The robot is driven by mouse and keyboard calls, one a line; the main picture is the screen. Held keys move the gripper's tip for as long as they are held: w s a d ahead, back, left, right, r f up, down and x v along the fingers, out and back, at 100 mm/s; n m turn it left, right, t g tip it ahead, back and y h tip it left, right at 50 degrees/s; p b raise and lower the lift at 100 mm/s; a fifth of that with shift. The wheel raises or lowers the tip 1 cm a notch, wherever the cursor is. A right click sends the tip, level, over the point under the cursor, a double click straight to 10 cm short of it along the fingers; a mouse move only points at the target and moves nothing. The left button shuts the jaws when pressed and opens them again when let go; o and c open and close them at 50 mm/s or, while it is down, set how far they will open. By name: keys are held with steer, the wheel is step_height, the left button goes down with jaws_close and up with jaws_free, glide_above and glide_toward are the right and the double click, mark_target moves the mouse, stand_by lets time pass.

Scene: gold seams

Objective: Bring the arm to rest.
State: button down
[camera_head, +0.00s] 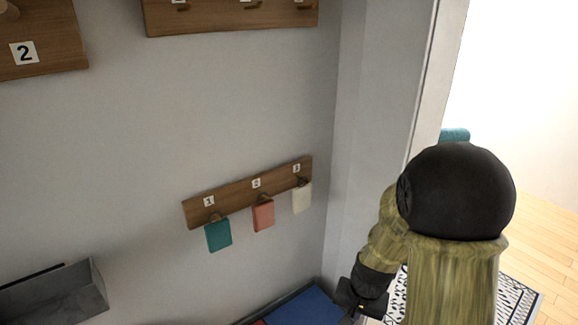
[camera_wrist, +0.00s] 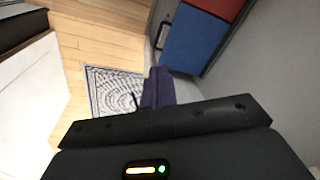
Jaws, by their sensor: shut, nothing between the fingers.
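My arm (camera_head: 450,260) is bent at the right of the head view, with a black rounded joint uppermost and a wood-patterned link below. My gripper (camera_head: 358,298) is dark and hangs low, near the wall corner and the blue surface. In the wrist view the fingers of my gripper (camera_wrist: 157,86) are together, with nothing held between them. The black gripper body fills the bottom of that view.
A wooden rail (camera_head: 235,193) on the wall holds a teal tag (camera_head: 218,235), a red tag (camera_head: 263,216) and a cream tag (camera_head: 302,197). A blue panel (camera_head: 305,308) lies below. A grey tray (camera_head: 60,293) is at lower left. A patterned rug (camera_wrist: 112,92) lies on wooden floor.

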steer(key=s+r+n+t+p, duration=0.1)
steer(key=s+r+n, duration=0.3)
steer(key=s+r, duration=0.3)
steer(key=shift+r+h, duration=0.3)
steer(key=shift+r, duration=0.65)
